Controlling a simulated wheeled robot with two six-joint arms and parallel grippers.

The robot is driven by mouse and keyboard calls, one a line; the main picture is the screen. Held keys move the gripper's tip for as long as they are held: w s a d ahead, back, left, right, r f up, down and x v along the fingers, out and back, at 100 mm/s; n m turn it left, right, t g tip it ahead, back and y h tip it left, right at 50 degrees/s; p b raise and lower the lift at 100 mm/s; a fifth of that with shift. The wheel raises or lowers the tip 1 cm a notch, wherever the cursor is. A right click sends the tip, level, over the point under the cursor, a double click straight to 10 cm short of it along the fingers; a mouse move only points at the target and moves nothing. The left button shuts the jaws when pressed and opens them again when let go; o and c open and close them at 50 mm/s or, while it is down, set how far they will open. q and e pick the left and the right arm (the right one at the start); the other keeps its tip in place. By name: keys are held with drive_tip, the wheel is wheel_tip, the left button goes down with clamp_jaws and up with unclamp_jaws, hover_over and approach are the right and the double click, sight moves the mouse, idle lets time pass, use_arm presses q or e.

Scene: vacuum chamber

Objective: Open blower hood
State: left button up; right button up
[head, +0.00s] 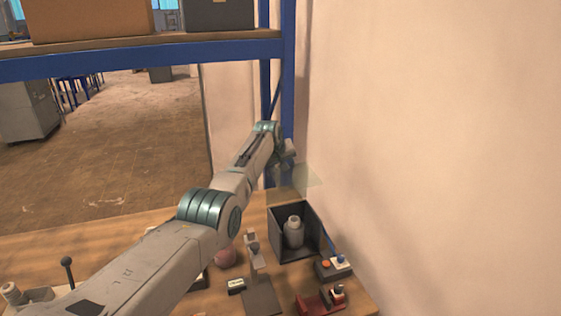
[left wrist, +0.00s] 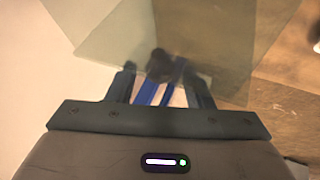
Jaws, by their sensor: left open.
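The blower is a dark open-fronted box (head: 318,238) on the bench, with a pale grey bottle-shaped part (head: 293,231) inside. A see-through greenish panel (head: 306,179), which looks like its hood, shows above the box, tilted up. My left gripper (head: 285,152) is at the panel's upper side, by the blue post. In the left wrist view the clear panel (left wrist: 225,55) spans the top, and a dark round knob (left wrist: 158,65) sits between and just beyond the open fingers (left wrist: 161,84). I cannot tell whether they touch it. My right gripper is not in view.
A blue shelf frame (head: 150,61) with a cardboard box (head: 90,18) stands behind the bench. A plain wall is close on the right. A switch box (head: 333,267), a red device (head: 322,300) and a reddish round object (head: 225,257) are on the bench near the blower.

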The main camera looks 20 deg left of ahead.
use_arm(q)
drive_tip(key=shift+r, duration=0.1)
drive_tip(key=b+v, duration=0.3)
drive_tip(key=v, duration=0.7)
drive_tip(key=shift+s+a+r+b, duration=0.15)
drive_tip(key=shift+b, duration=0.15)
